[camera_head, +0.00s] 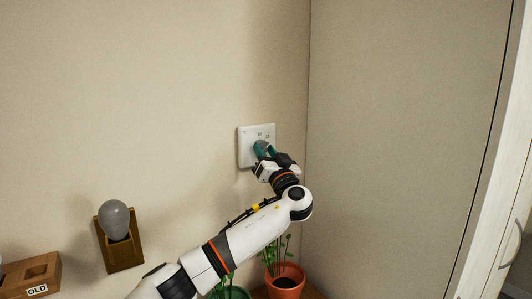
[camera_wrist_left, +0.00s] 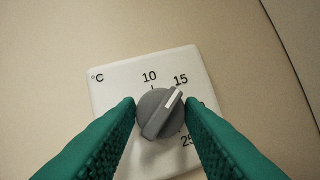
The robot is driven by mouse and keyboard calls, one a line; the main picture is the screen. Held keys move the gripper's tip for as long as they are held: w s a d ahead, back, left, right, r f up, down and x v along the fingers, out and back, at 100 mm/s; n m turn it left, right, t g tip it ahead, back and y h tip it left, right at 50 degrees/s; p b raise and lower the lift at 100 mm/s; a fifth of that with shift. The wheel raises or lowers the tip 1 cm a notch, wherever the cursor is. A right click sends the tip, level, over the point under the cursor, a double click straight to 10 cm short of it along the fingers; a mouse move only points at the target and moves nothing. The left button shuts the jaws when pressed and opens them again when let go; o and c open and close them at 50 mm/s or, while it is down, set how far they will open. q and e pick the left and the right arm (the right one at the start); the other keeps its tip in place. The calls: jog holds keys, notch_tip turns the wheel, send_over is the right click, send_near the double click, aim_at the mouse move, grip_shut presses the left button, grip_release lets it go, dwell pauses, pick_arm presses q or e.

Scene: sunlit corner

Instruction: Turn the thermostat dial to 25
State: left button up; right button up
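The thermostat is a white square plate (camera_head: 247,135) on the wall, marked °C, and also fills the middle of the left wrist view (camera_wrist_left: 120,85). Its round grey dial (camera_wrist_left: 158,118) has a raised bar with a white pointer aimed up and right, at about 15. Labels 10, 15 and 25 are readable; the one between 15 and 25 is mostly behind a finger. My left gripper (camera_wrist_left: 160,104) has its green fingers on both sides of the dial, with slight gaps showing. In the head view my left gripper (camera_head: 262,150) covers the dial. My right gripper is not in view.
A grey bulb (camera_head: 114,220) sits in a brown wall holder (camera_head: 123,255) at the left. A wooden box marked OLD (camera_head: 38,288) is at the lower left. Potted plants, one in an orange pot (camera_head: 285,282), stand below my left arm. The wall corner is close right of the plate.

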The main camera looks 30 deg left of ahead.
pick_arm(q)
jog(key=m+t+h+b, duration=0.1)
jog(key=m+h+b, duration=0.1)
jog(key=m+b, duration=0.2)
jog(key=shift+f, duration=0.1)
jog(key=shift+s+m+h, duration=0.1)
jog(key=shift+m+h, duration=0.2)
jog(key=shift+m, duration=0.4)
jog(key=shift+r+m+t+h+p, duration=0.4)
jog(key=shift+m+h+p, duration=0.2)
jog(key=shift+m, duration=0.5)
jog(key=m+p, duration=0.1)
jog(key=m, duration=0.1)
jog(key=m+h+p, duration=0.1)
jog(key=m+p, duration=0.1)
jog(key=m+h+p, duration=0.1)
jog(key=m+p, duration=0.1)
jog(key=shift+r+g, duration=0.3)
jog(key=shift+r, duration=0.05)
jog(key=shift+m+h+p, duration=0.4)
jog(key=shift+m+p, duration=0.4)
jog(key=shift+m+g, duration=0.5)
jog(key=shift+m, duration=0.4)
jog(key=m+g+h, duration=0.1)
jog(key=m, duration=0.2)
jog(key=shift+m+g, duration=0.4)
